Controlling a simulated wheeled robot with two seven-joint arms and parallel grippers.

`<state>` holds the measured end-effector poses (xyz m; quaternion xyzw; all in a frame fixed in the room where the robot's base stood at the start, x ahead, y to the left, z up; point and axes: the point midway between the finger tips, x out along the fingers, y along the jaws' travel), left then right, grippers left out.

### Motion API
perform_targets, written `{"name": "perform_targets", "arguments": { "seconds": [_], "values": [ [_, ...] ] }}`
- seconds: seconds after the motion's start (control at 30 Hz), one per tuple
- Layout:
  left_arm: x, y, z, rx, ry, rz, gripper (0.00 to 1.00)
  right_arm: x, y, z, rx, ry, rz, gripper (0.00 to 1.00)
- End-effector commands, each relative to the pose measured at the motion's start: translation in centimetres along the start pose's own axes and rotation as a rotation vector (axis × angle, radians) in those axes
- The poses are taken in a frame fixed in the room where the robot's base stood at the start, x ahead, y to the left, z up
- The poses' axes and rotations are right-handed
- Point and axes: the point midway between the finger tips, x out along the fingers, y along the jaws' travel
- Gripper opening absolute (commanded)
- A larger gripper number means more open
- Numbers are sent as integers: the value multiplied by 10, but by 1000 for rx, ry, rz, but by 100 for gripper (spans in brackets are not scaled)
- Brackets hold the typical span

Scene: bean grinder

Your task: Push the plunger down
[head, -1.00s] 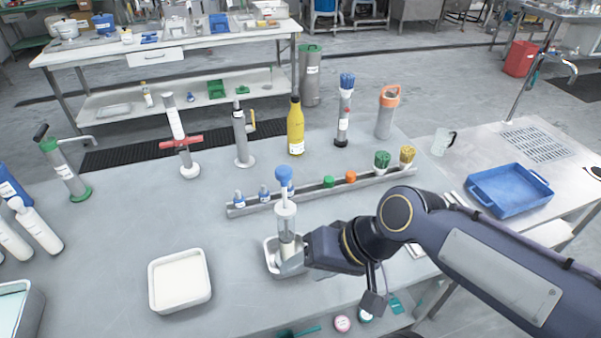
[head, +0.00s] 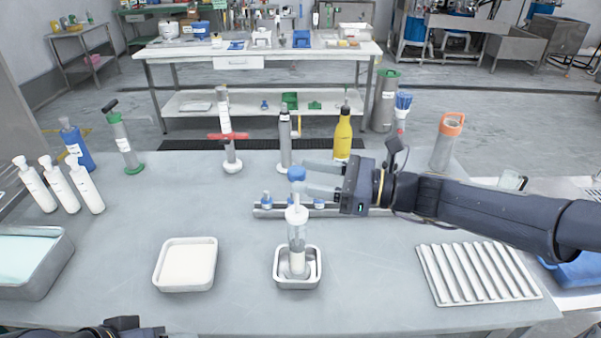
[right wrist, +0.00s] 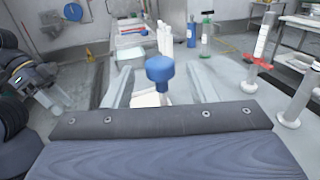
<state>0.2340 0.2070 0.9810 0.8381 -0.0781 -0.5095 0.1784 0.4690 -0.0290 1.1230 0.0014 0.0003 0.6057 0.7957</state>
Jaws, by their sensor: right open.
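The plunger device stands upright in a small metal tray (head: 283,281). It has a clear cylinder (head: 297,236) and a blue knob (head: 296,173) on top, raised above the cylinder. My right gripper (head: 307,178) reaches in from the right at knob height, its fingers spread. In the right wrist view the blue knob (right wrist: 160,70) shows between the two open fingers, near their tips; I cannot tell whether they touch it. Part of my left arm shows at the bottom left of the head view; its fingers are not clear.
A white-filled tray (head: 186,264) sits left of the device, and a ribbed metal rack (head: 478,273) lies to the right. Behind are a yellow bottle (head: 343,135), a red-handled tool (head: 229,137) and an orange-topped container (head: 446,145). White bottles (head: 87,190) stand at left.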

Motion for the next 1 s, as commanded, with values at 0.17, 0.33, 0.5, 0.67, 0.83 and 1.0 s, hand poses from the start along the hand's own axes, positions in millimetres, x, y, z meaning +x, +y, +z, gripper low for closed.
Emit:
{"name": "perform_targets", "arguments": {
  "seconds": [0.17,0.33,0.5,0.67,0.83,1.0],
  "values": [
    [-2,1,-1,0,0,0,61,24,0,1,-2,0,2,52],
    [-2,1,-1,0,0,0,61,33,0,0,-1,1,-1,52],
    [-2,1,-1,0,0,0,61,33,0,0,-2,1,-1,52],
    [-2,1,-1,0,0,0,61,33,0,0,-3,2,-1,39],
    [-2,1,-1,0,0,0,61,33,0,0,-3,2,-1,16],
    [-2,1,-1,0,0,0,61,33,0,0,-3,2,-1,0]
  ]
}}
